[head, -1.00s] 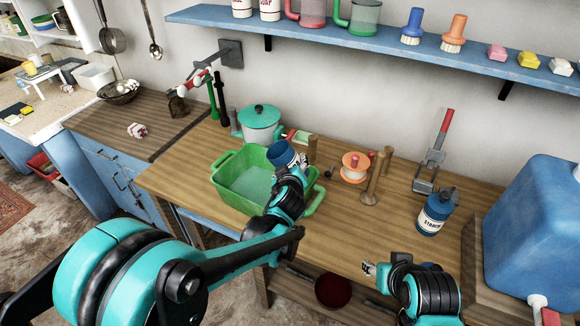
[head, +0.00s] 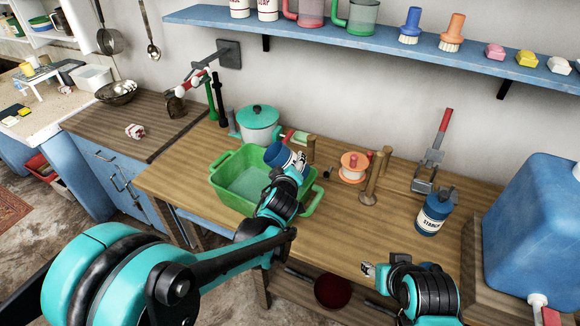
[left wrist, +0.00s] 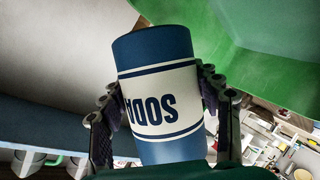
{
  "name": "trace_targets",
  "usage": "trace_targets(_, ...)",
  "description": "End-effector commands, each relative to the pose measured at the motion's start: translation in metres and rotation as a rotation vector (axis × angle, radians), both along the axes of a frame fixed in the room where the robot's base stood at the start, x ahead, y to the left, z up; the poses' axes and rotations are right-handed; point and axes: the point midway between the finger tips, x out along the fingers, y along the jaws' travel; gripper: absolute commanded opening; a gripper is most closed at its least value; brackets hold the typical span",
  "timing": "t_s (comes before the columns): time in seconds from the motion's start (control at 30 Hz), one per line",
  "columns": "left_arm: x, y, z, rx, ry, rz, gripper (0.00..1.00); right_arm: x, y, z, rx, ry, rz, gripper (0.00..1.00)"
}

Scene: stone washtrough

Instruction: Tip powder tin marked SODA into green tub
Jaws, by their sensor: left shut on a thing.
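The blue tin marked SODA (head: 279,156) is held tilted over the right part of the green tub (head: 226,196). My left gripper (head: 290,165) is shut on it. In the left wrist view the tin (left wrist: 157,60) sits between the two fingers (left wrist: 158,108), its white label reading upside down. The tub (left wrist: 250,55) fills the upper right there. The tin's mouth and any powder falling from it cannot be made out. My right gripper (head: 369,269) is low over the table's front edge, apart from the tin and tub; its fingers are too small to judge.
A blue STARCH tin (head: 433,215) stands to the right on the wooden table (head: 330,225). A lidded pot (head: 259,124) stands behind the tub. A large blue container (head: 535,235) fills the right end.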

Motion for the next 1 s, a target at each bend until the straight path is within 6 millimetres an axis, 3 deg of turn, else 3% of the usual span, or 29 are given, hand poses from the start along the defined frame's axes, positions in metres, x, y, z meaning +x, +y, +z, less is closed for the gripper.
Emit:
trace_targets(0.43, 0.0000, 0.0001, 0.0001, -0.002, -0.001, 0.000, 0.30, 0.0001, 0.0000, -0.0001, 0.000, 0.000, 0.000, 0.46)
trace_targets(0.73, -0.0002, 0.0011, -0.0025, -0.163, -0.020, 0.001, 0.30, 0.0000, 0.0000, -0.0086, 0.000, 0.000, 0.000, 0.46)
trace_targets(1.0, -0.0001, 0.0008, -0.0011, -0.178, -0.023, 0.000, 0.30, 0.0000, 0.0000, -0.0081, 0.000, 0.000, 0.000, 0.46)
